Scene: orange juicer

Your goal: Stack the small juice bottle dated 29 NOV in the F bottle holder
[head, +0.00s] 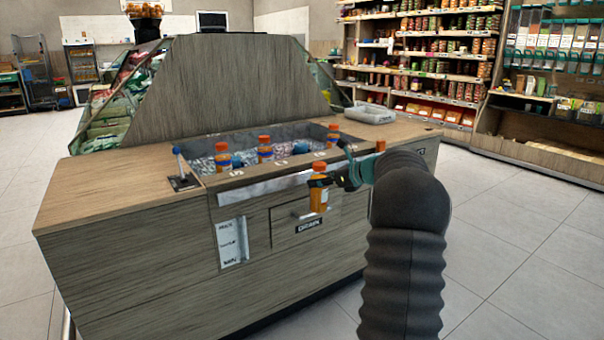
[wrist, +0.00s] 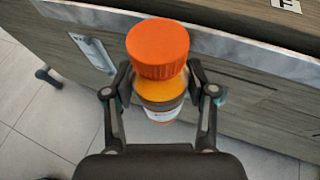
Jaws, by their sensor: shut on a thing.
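My gripper (wrist: 160,90) is shut around the neck and upper body of a small juice bottle (wrist: 160,52) with an orange cap in the wrist view. In the head view the same bottle (head: 318,190) hangs roughly upright in front of the counter, beside the drawer front. Its date cannot be read. The ice-filled bin (head: 245,165) in the counter holds several orange-capped bottles, such as one at left (head: 222,157) and one in the middle (head: 265,150). Letter labels run along the bin's front edge (head: 235,173), too small to read surely.
Another orange cap (head: 380,145) shows behind my arm. A grey tray (head: 370,113) lies at the counter's back right. A tall wooden panel (head: 245,85) rises behind the bin. The floor at right is clear.

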